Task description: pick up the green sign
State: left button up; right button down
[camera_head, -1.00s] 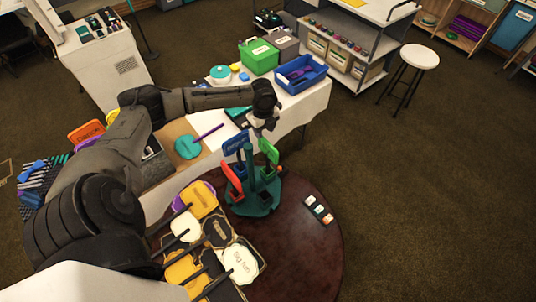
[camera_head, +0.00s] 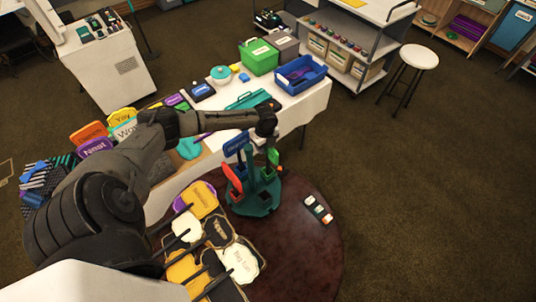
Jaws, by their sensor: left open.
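The green sign (camera_head: 274,158) stands in a teal stand (camera_head: 262,203) on the round dark red mat. A blue sign (camera_head: 235,144) and a red sign (camera_head: 233,179) stand in the same stand. My left gripper (camera_head: 264,144) is open, pointing down right at the top of the green sign. The wrist hides the fingertips and part of the sign, so I cannot tell whether they touch. My right gripper is out of view.
A white-covered table (camera_head: 306,102) runs behind the stand, with a green bin (camera_head: 259,60) and a blue bin (camera_head: 300,74). A rack of several signs (camera_head: 238,263) is in front.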

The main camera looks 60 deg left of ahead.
pick_arm(q)
jog(key=shift+c, duration=0.4)
grip_shut()
